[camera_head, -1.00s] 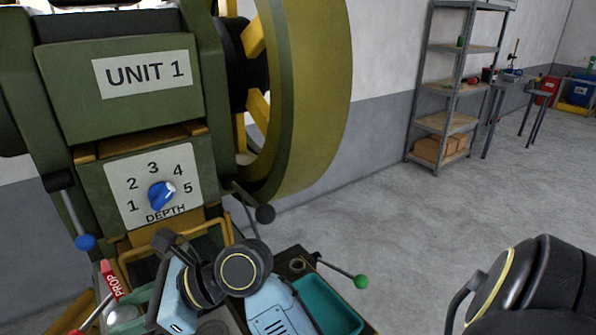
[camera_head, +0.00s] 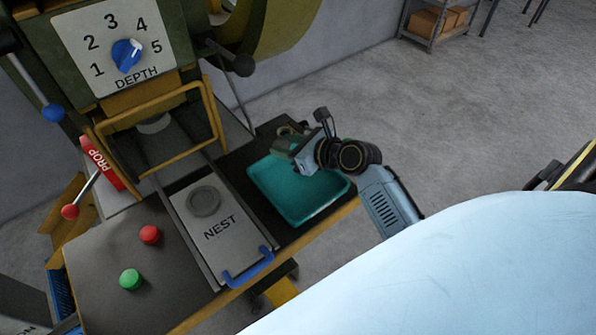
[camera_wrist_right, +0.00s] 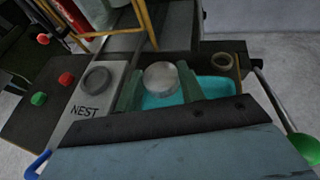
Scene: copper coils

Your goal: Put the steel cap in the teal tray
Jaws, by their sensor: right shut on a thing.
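The steel cap (camera_wrist_right: 162,79) is a round, shiny grey piece between the two green fingers of my right gripper (camera_wrist_right: 160,90) in the right wrist view. The right gripper (camera_head: 287,152) is shut on it, above the back part of the teal tray (camera_head: 262,185). In the head view the gripper hides the cap. The tray also shows behind and below the cap in the wrist view (camera_wrist_right: 215,87). My left gripper is not in view.
Left of the tray is the grey NEST plate (camera_head: 230,245) with a round grey ring and a blue handle (camera_head: 248,268). A yellow guard frame (camera_head: 160,110) stands behind it. A brass ring (camera_wrist_right: 222,60) lies behind the tray. Red (camera_head: 150,234) and green (camera_head: 131,279) buttons are at left.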

